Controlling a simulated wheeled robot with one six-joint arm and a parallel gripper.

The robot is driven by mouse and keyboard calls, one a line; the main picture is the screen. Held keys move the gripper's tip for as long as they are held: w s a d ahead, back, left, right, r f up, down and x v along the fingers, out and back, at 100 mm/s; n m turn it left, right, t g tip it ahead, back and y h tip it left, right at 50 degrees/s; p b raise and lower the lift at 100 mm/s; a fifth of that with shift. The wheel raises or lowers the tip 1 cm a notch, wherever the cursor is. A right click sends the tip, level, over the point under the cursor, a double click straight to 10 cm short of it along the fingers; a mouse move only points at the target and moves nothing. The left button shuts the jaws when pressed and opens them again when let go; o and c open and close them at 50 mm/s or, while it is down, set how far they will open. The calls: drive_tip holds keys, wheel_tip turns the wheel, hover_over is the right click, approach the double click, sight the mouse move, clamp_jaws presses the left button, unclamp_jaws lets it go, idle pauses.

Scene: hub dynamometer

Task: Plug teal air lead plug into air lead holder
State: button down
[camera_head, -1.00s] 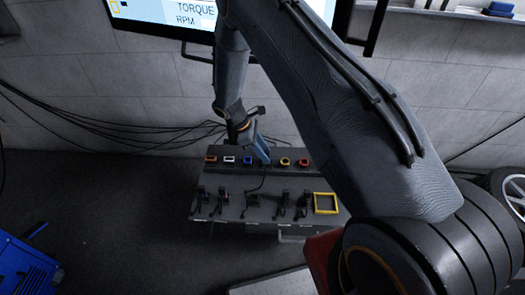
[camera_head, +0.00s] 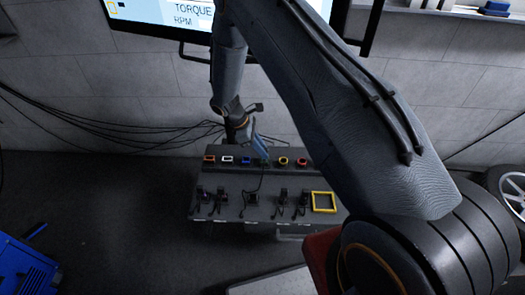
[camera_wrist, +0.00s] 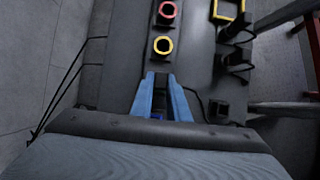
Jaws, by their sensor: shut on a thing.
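My gripper (camera_head: 264,154) is shut just above the back row of the panel; its blue fingers also show in the wrist view (camera_wrist: 161,80). A small dark piece (camera_wrist: 161,82) sits between the fingertips, apparently the air lead plug; its teal colour cannot be made out. A dark cable (camera_head: 261,180) hangs from the gripper's tip down to the front row. A green-teal ringed socket (camera_head: 265,162), apparently the air lead holder, lies right below the fingertips. I cannot tell whether the plug touches it.
Several dark plugs with cables stand in front, beside a yellow square frame (camera_head: 323,202). A monitor (camera_head: 160,20) hangs above.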

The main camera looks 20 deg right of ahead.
drive_tip(key=shift+r+p, duration=0.7)
drive_tip(key=shift+r, duration=0.9)
drive_tip(key=s+a+p, duration=0.6)
drive_tip(key=s+a, duration=0.2)
drive_tip(key=s, duration=0.5)
drive_tip(key=shift+s+a, duration=0.2)
drive_tip(key=shift+s, duration=0.1)
idle(1.2)
drive_tip(key=shift+f, duration=0.1)
drive_tip(key=shift+f+b, duration=1.35)
drive_tip(key=shift+f, duration=0.5)
drive_tip(key=shift+f, duration=0.3)
drive_tip(key=shift+f+b, duration=0.35)
drive_tip(key=shift+b, duration=0.05)
drive_tip(key=shift+f+b, duration=0.6)
drive_tip(key=shift+f, duration=0.3)
